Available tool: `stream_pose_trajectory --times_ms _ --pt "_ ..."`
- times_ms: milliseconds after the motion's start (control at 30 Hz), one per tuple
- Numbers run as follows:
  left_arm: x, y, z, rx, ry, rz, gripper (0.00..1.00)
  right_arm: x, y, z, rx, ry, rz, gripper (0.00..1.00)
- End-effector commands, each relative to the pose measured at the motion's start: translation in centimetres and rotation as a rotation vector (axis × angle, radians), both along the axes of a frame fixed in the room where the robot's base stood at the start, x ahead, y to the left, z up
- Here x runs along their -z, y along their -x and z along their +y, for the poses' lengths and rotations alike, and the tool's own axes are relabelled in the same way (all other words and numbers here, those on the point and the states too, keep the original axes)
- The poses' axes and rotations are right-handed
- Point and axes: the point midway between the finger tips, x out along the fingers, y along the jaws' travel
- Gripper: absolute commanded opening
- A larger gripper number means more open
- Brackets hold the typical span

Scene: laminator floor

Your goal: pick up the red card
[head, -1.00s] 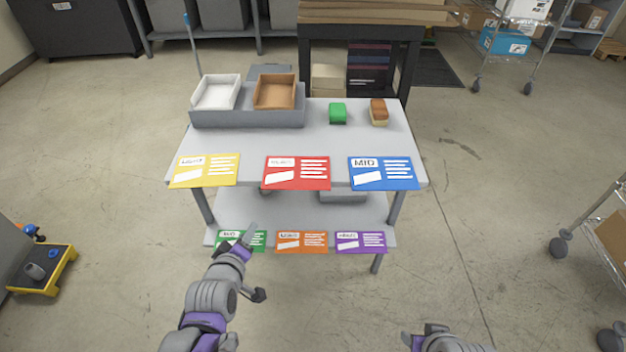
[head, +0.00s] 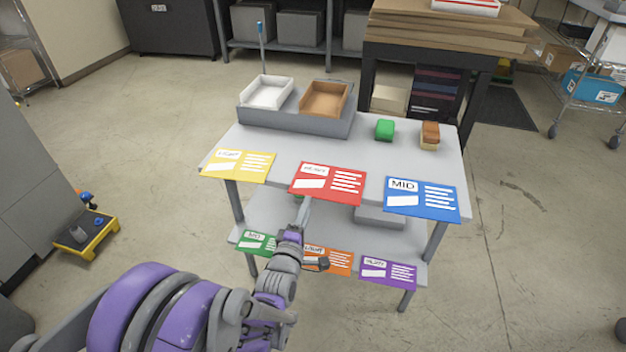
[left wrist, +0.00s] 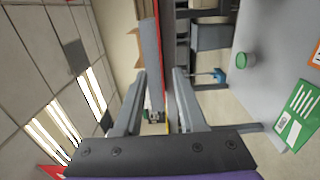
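The red card (head: 328,182) lies flat at the front edge of the table's upper top, between the yellow card (head: 238,165) and the blue card (head: 421,199). Its front part reaches the table edge. My left gripper (head: 303,210) is just below and in front of the red card's front edge. In the left wrist view the two fingers (left wrist: 160,75) are apart, with a thin red edge and a grey slab showing edge-on in line with the gap. I cannot tell whether either finger touches the card. My right gripper is out of view.
The lower shelf (head: 335,229) holds green (head: 258,243), orange (head: 335,261) and purple (head: 388,272) cards at its front.

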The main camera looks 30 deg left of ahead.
Motion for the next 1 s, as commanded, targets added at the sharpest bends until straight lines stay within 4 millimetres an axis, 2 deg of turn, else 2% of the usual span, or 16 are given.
stream_pose_trajectory --times_ms 167,400,700,733,933,1000 --pt "0.1 -1.4 0.4 0.0 -0.001 0.001 0.4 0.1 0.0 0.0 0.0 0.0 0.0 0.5" --pt "0.3 -4.7 1.4 0.001 -0.001 0.001 0.4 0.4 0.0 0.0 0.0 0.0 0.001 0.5" --pt "0.2 -5.4 1.5 0.001 -0.001 0.001 0.4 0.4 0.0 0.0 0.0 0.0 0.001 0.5" --pt "0.2 -5.4 1.5 0.001 -0.001 0.001 0.38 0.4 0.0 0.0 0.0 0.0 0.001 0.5" --pt "0.2 -5.4 1.5 0.001 -0.001 0.001 0.02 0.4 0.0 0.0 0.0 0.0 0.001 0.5" --pt "0.2 -5.4 1.5 0.001 -0.001 0.001 0.0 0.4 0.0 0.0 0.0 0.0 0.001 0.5"
